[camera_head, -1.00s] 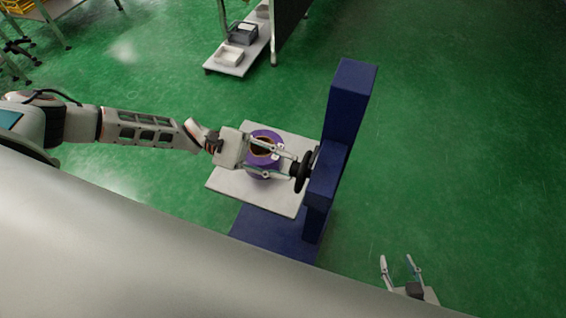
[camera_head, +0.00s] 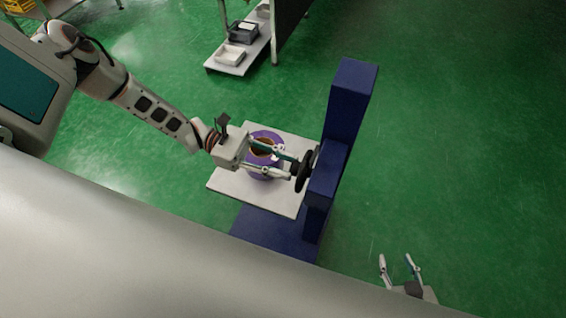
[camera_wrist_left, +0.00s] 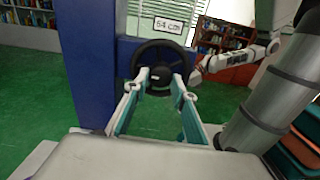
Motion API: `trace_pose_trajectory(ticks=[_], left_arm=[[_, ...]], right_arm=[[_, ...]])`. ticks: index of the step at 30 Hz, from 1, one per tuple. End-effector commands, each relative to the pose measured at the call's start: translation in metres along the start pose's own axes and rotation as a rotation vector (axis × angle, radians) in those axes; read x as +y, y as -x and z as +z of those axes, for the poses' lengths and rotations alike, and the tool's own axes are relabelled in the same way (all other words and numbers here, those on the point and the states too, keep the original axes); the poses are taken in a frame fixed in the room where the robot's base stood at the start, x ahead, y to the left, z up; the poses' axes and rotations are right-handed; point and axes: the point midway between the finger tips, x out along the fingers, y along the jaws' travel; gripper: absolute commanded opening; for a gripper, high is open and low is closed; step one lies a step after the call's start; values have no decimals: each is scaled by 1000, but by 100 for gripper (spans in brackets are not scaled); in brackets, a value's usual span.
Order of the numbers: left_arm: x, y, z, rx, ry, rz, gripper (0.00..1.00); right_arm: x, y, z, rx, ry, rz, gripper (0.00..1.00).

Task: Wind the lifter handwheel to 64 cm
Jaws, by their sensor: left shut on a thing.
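The black handwheel (camera_head: 304,172) is on the side of the blue lifter post (camera_head: 350,100). In the left wrist view the handwheel (camera_wrist_left: 159,45) faces me, with a dark hub at its centre. A white sign (camera_wrist_left: 168,25) above the wheel carries a reading in cm that looks like 54, but the first digit is small and unsure. My right gripper (camera_head: 396,264) is open and empty at the bottom right.
A purple roll (camera_head: 266,135) with a brown core stands on the platform, under my left gripper. The lifter's blue base (camera_head: 260,232) is on the green floor. A low shelf (camera_head: 228,66) with bins stands at the back. The floor right of the post is clear.

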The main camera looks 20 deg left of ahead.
Motion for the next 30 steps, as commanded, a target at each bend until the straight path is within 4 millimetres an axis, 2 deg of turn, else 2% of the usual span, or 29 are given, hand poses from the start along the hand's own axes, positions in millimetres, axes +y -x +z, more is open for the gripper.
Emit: trace_pose_trajectory(ticks=[17, 18, 20, 30], left_arm=[[1, -1, 2, -5, 30, 1, 4], [1, -1, 2, -5, 30, 1, 31], [1, -1, 2, -5, 30, 1, 42], [0, 1, 1, -2, 30, 0, 42]], right_arm=[[3, 0, 1, -2, 8, 1, 40], [2, 0, 1, -1, 7, 1, 40], [2, 0, 1, -1, 5, 1, 40], [0, 1, 2, -4, -1, 0, 40]])
